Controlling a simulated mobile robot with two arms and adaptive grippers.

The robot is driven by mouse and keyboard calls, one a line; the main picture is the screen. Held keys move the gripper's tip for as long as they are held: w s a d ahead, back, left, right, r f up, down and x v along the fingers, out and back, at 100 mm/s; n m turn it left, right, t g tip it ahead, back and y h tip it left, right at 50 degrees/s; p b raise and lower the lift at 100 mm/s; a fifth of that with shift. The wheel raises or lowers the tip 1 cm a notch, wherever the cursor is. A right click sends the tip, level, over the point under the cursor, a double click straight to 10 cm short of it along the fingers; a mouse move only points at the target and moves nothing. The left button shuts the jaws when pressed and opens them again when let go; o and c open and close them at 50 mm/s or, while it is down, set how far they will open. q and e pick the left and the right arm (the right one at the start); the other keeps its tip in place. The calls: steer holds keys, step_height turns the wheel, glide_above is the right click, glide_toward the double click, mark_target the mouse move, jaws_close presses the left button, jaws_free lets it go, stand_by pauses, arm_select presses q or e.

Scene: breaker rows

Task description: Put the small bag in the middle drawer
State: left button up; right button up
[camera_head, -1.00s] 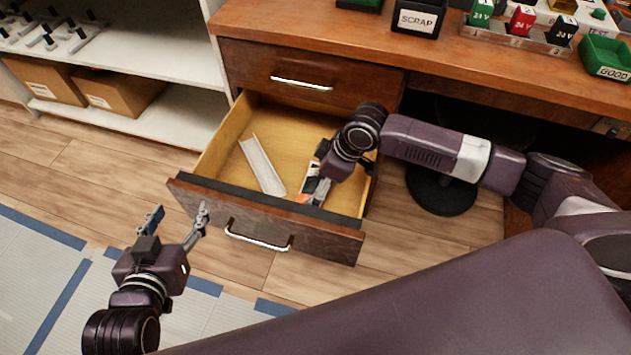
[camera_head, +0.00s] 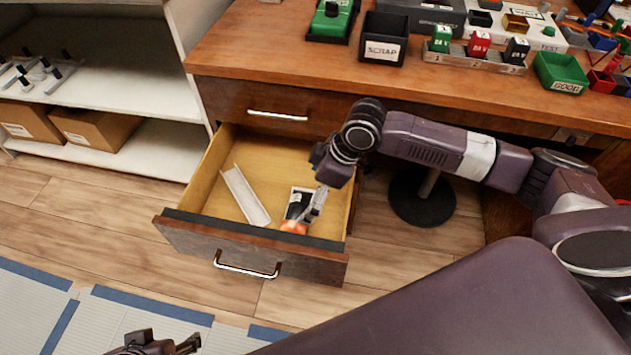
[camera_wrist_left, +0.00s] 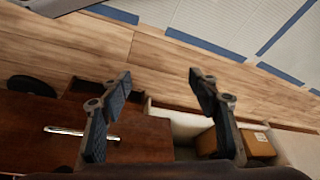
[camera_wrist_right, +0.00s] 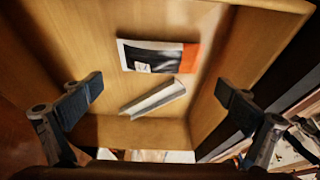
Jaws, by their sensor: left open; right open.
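The open wooden drawer (camera_head: 215,165) is pulled out below a closed drawer (camera_head: 260,105) of the desk. The small bag (camera_head: 297,206), white and dark with an orange end, lies flat in its right part. It also shows in the right wrist view (camera_wrist_right: 158,57), lying apart from the fingers. My right gripper (camera_head: 316,203) is over the drawer, close above the bag; its fingers stand wide open and empty in the right wrist view (camera_wrist_right: 155,100). My left gripper (camera_head: 165,345) is low at the bottom edge of the head view, partly cut off, open and empty in its wrist view (camera_wrist_left: 160,90).
A pale angled strip (camera_head: 246,196) lies in the drawer left of the bag. The desktop holds a black SCRAP bin (camera_head: 384,48), a green GOOD bin (camera_head: 560,75) and breakers. White shelves (camera_head: 120,70) with cardboard boxes (camera_head: 97,128) stand at left. The floor before the drawer is clear.

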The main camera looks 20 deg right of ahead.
arm_select(q)
steer(key=shift+s+a+r+g+p, duration=0.15)
steer(key=shift+s+r+g+p, duration=0.2)
steer(key=shift+s, duration=0.3)
arm_select(e)
steer(key=v, duration=0.3)
steer(key=shift+s+r, duration=0.1)
